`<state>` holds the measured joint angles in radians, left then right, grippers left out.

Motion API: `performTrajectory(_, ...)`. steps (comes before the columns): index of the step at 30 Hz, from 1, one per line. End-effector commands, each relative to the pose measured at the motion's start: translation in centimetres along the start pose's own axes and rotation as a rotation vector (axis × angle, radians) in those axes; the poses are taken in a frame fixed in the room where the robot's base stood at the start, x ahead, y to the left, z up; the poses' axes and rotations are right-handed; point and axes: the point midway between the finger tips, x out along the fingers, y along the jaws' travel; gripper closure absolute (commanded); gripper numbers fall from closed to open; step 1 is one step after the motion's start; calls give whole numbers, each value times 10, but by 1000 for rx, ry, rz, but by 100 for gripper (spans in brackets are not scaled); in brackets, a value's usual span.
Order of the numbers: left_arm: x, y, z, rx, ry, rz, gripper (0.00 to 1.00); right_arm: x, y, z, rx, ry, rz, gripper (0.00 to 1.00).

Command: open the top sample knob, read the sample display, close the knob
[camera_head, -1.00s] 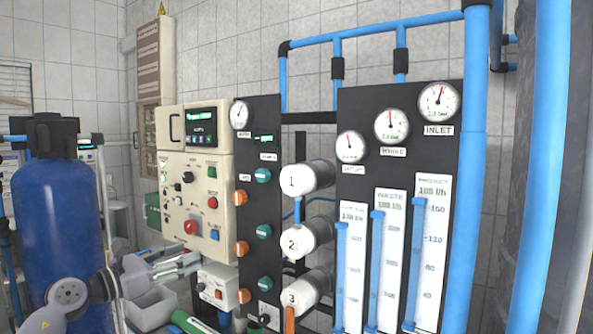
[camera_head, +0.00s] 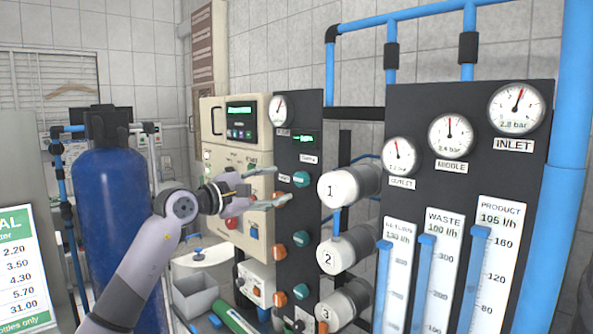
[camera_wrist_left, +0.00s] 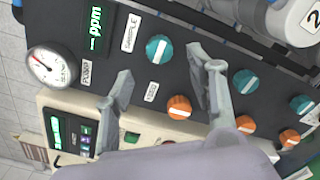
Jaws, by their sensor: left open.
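The top sample knob (camera_head: 300,179) is a teal knob with a pale bar, high on the dark narrow panel. In the left wrist view the teal knob (camera_wrist_left: 159,49) lies beside the "SAMPLE" label (camera_wrist_left: 131,32), ahead of the space between my fingers. My left gripper (camera_head: 282,184) is open and empty in front of the panel; its fingers (camera_wrist_left: 165,72) spread to either side of the knob's line, apparently without touching it. The sample display (camera_head: 303,139) glows green above the knob; its "ppm" shows in the left wrist view (camera_wrist_left: 96,28), but I cannot read a number. My right gripper is out of view.
An orange knob (camera_wrist_left: 179,107) sits close to the top teal knob. More teal and orange knobs (camera_head: 280,252) run below. White cylinders (camera_head: 341,190) project right of the panel. The beige control box (camera_head: 220,140) stands left, and a blue tank (camera_head: 115,220) stands behind my arm.

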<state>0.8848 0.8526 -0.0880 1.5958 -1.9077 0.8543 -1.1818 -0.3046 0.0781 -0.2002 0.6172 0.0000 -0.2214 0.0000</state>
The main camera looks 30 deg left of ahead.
Motion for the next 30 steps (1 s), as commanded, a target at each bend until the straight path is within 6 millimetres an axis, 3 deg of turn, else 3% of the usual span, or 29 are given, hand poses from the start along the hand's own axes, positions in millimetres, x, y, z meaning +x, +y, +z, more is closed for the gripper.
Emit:
performTrajectory(4, 33, 4, 3, -5, -2, 1, 49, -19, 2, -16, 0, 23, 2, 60)
performTrajectory(12, 69, 2, 1, -2, 0, 0, 49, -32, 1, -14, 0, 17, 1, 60)
performTrajectory(24, 75, 0, 0, 0, 0, 1, 50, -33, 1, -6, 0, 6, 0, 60)
performTrajectory(30, 75, 0, 0, -1, 0, 1, 63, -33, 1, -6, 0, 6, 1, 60)
